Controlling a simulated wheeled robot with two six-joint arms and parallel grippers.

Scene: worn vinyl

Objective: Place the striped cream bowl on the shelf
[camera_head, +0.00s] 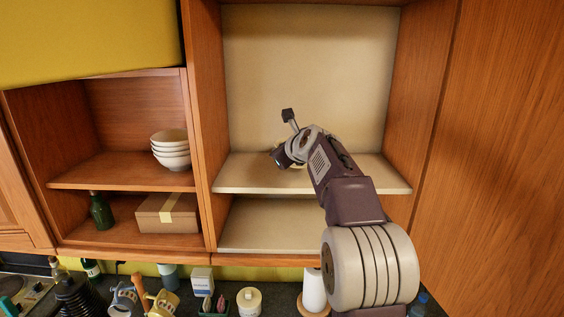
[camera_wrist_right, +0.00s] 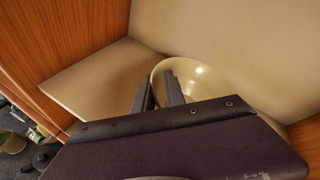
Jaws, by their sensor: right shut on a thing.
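The cream bowl (camera_wrist_right: 200,78) shows in the right wrist view at the fingers, its hollow facing the camera. No stripes can be made out on it. My right gripper (camera_wrist_right: 158,85) is shut on the bowl's near left rim, one finger on each side of the wall. In the head view my right arm reaches into the middle cabinet, and its gripper (camera_head: 281,157) is just over the cream shelf board (camera_head: 243,168). There the gripper and wrist hide most of the bowl. I cannot tell whether the bowl touches the board. My left gripper is out of view.
Stacked white bowls (camera_head: 171,150) stand in the left compartment, above a cardboard box (camera_head: 167,213) and a green bottle (camera_head: 101,211). Wooden side walls bound the middle cabinet. The board is clear on both sides of my gripper. The counter below holds mugs and a lidded jar (camera_head: 249,301).

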